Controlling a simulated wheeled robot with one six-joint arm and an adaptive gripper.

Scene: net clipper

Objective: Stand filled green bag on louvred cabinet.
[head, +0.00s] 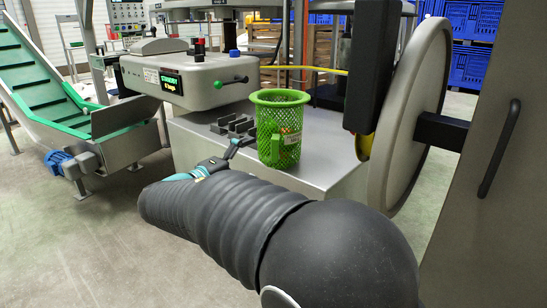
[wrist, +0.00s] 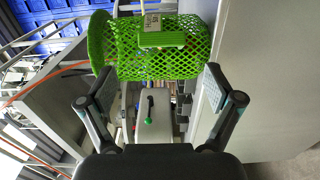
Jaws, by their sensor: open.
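The green bag (head: 280,130) is a mesh cylinder with a thick rim, a flat green grip on its side and a pale label. It stands upright on a grey metal top (head: 325,150); some reddish contents show through the mesh. In the wrist view the bag (wrist: 160,62) appears sideways, ahead of the fingers. My gripper (head: 217,161) is low at the front edge of the metal top, left of the bag. In the wrist view my gripper (wrist: 157,95) is open, its teal pads spread apart with nothing between them. No louvres are visible to identify the louvred cabinet.
A control box (head: 187,80) with a lit display and a green-knobbed lever stands behind left. Dark clip-like blocks (head: 233,125) lie beside the bag. A large grey disc (head: 405,115) and dark column bound the right. A green conveyor (head: 45,90) is far left; floor (head: 90,230) is clear.

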